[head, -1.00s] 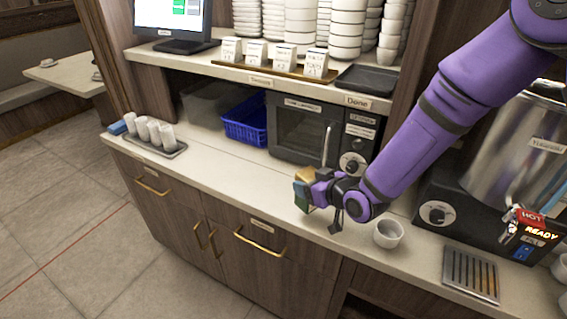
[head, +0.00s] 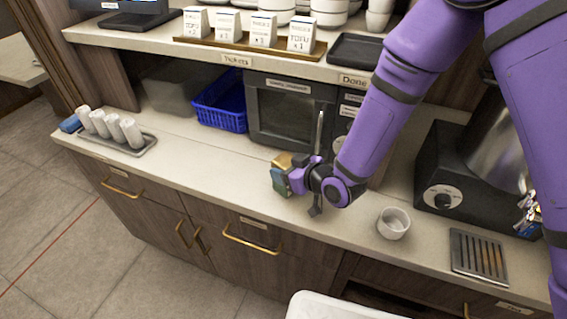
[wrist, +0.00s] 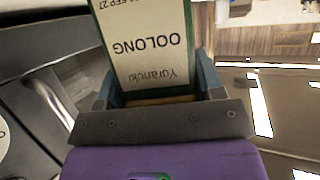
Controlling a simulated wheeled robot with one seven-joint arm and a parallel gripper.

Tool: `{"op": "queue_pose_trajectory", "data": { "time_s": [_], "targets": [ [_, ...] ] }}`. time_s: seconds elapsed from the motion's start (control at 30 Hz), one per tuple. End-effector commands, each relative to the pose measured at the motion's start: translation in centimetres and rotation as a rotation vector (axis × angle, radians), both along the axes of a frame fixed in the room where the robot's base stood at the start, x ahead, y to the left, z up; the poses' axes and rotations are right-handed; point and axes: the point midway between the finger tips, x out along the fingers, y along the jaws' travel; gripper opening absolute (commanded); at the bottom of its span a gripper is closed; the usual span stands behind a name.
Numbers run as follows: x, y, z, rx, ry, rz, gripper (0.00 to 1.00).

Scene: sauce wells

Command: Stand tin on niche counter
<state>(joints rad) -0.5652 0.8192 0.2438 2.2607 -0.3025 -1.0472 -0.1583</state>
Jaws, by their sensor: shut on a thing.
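The tin (head: 279,180), gold and dark green, is between the jaws of my gripper (head: 290,178), which is shut on it. In the wrist view the tin's cream label (wrist: 150,50) reads OOLONG upside down. The tin is over the niche counter (head: 213,158), in front of the microwave's lower right part. I cannot tell whether its base touches the counter. My gripper hides part of its side.
A dark microwave (head: 290,118) and a blue basket (head: 222,112) stand at the back. A tray of white cups (head: 132,142) is at left. A white bowl (head: 393,223) stands right of my gripper. Counter between cup tray and tin is clear.

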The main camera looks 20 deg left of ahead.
Motion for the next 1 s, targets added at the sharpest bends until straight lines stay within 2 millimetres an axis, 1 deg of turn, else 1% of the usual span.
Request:
{"op": "queue_pose_trajectory", "data": {
  "time_s": [0.3, 0.33, 0.43, 0.67, 0.8, 0.93, 1.0],
  "targets": [
    [0.0, 0.0, -0.2, 0.0, 0.0, 0.0, 0.33],
    [0.0, 0.0, -0.2, 0.0, -0.001, 0.0, 0.64],
    [0.0, 0.0, -0.2, 0.0, -0.001, 0.0, 0.87],
    [0.0, 0.0, -0.2, 0.0, 0.0, 0.0, 0.87],
    [0.0, 0.0, 0.2, 0.0, -0.001, 0.0, 0.87],
    [-0.6, -1.4, 0.7, 0.0, -0.001, 0.0, 0.87],
    [-1.2, -2.4, 1.2, -0.001, -0.001, -0.001, 0.87]
  ]
}}
